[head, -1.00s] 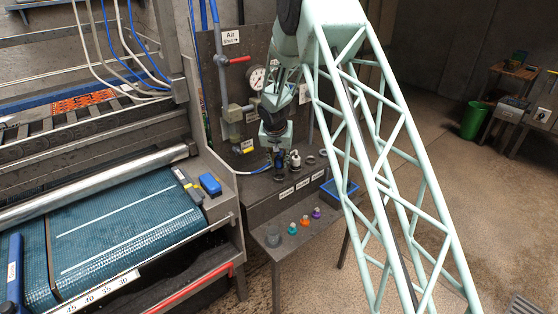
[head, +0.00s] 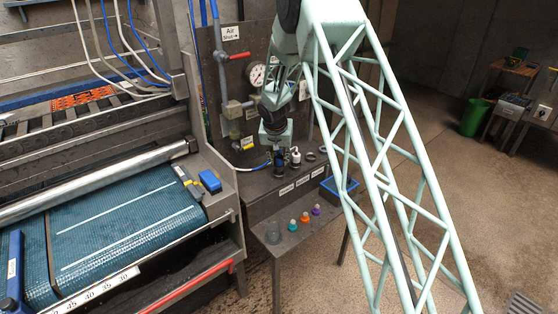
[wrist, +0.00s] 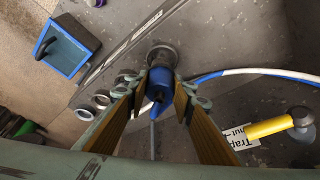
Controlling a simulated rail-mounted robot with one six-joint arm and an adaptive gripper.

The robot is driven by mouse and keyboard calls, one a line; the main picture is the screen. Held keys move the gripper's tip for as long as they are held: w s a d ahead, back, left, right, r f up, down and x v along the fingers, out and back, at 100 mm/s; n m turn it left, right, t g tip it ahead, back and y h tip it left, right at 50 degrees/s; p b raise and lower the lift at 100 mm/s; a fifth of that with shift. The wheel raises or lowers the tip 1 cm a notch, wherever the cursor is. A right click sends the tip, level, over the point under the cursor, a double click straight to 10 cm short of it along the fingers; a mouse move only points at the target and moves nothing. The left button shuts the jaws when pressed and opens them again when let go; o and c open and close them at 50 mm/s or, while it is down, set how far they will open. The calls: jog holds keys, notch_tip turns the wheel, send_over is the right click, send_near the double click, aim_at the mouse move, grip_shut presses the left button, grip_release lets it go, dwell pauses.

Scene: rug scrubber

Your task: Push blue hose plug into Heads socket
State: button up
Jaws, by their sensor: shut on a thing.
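The blue hose plug (wrist: 161,86) is between the fingers of my gripper (wrist: 166,92) in the wrist view. The fingers are shut on it. A grey round socket (wrist: 161,55) is right at the plug's far end; I cannot tell how deep the plug sits in it. In the head view my gripper (head: 279,150) points down over the shelf at the back panel, and the plug is mostly hidden there. The shelf labels (head: 287,189) are too small to read, so I cannot confirm which socket is Heads.
A white-topped fitting (head: 296,157) stands close to the right of my gripper. A blue-rimmed tray (head: 341,188) lies further right. In the wrist view a yellow-handled valve (wrist: 270,127) and a Trap label (wrist: 238,138) are at right.

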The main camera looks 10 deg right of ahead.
aim_at(279, 165)
jog(key=shift+f+b, duration=1.6)
jog(key=shift+b, duration=0.4)
dwell(0.9)
dwell(0.4)
jog(key=o, duration=1)
jog(key=shift+r, duration=0.1)
jog(key=shift+v, duration=5.85)
jog(key=shift+r, duration=0.2)
